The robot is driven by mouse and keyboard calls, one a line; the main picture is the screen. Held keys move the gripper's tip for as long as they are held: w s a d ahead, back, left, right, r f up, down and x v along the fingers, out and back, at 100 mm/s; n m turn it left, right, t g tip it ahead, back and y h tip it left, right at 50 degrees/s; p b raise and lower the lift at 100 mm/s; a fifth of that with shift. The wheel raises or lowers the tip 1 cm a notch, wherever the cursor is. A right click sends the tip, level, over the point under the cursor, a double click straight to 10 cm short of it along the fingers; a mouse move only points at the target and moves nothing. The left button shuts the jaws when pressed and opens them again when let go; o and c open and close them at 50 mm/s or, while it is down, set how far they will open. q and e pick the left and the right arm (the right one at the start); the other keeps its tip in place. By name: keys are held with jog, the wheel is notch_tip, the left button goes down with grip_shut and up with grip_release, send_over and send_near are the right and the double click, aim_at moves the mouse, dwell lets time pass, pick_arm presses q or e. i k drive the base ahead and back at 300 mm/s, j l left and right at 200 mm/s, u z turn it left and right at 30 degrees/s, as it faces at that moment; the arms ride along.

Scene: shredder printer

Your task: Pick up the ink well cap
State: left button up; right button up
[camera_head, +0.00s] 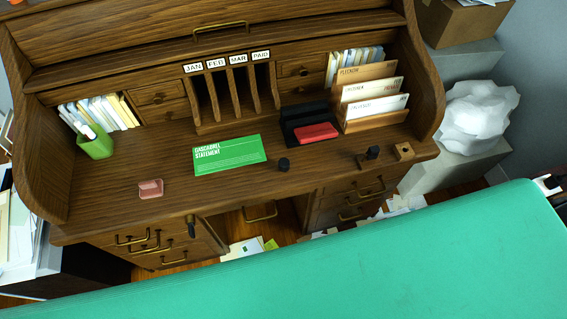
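A small black cylindrical piece (284,164) stands on the desk top near its front edge, right of the green statement sheet. Another small black piece (373,152) sits at a small wooden block (364,161) on the right of the desk. A second small wooden block (403,151) with a dark hole in its top stands just right of it. I cannot tell for certain which black piece is the ink well cap. Neither of my grippers can be made out in this view.
The wooden desk (130,216) holds a green sheet (229,154), a red stamp pad (315,132), a pink block (151,188), a green pen cup (96,145) and a letter rack (377,121). A large green surface (330,268) fills the foreground. Papers lie on the floor.

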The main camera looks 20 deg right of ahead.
aim_at(284, 163)
jog(key=l, duration=1.45)
jog(key=i+u, duration=0.05)
jog(key=i, duration=0.05)
